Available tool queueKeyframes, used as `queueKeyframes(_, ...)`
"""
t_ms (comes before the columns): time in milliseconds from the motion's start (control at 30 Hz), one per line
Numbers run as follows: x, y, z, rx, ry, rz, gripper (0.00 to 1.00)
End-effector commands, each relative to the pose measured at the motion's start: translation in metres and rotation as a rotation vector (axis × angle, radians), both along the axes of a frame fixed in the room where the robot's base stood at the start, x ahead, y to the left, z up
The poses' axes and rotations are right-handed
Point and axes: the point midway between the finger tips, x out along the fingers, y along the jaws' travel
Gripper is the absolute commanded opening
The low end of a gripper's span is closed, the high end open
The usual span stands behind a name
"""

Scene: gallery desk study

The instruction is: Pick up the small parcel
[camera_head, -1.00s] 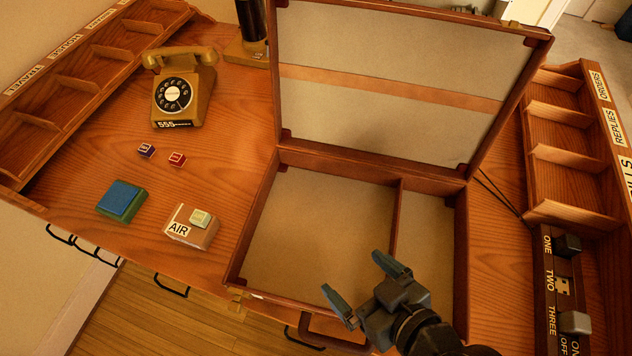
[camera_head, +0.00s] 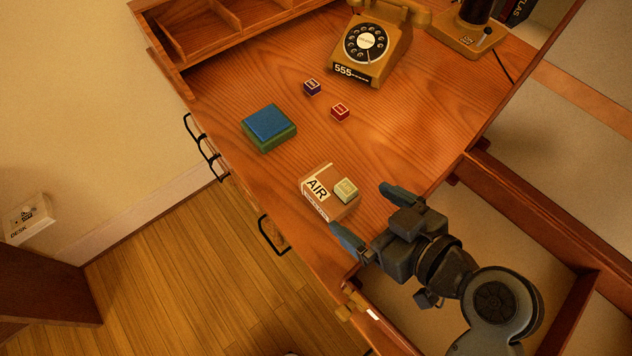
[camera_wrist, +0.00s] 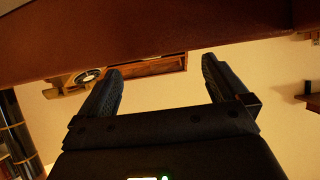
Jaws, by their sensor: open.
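A small tan parcel with a white "AIR" label (camera_head: 314,189) lies on the wooden desk near its front edge, in the head view. A small pale green block (camera_head: 346,190) rests on its top. My gripper (camera_head: 362,209) is open and empty. In the head view its fingers appear just right of the parcel, beside the open case; its exact height is unclear. In the wrist view the open fingers (camera_wrist: 163,67) show with nothing between them, and I cannot make out the parcel there.
The open case (camera_head: 490,180) is at the right. Bare desk surrounds the parcel's back.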

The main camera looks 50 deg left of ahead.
Motion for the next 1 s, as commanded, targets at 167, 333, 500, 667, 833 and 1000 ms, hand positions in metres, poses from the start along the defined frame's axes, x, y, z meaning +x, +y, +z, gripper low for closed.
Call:
queueKeyframes(167,0.0,0.005,-0.01,0.001,-0.001,0.011,1.0)
queueKeyframes(333,0.001,0.021,-0.017,0.001,0.0,0.011,1.0)
queueKeyframes(500,0.003,0.035,-0.025,0.001,0.0,0.01,1.0)
queueKeyframes(667,0.005,0.056,-0.038,0.0,0.0,0.011,1.0)
queueKeyframes(833,0.006,0.068,-0.045,0.001,-0.001,0.009,1.0)
queueKeyframes(1000,0.007,0.069,-0.046,0.001,-0.002,0.008,1.0)
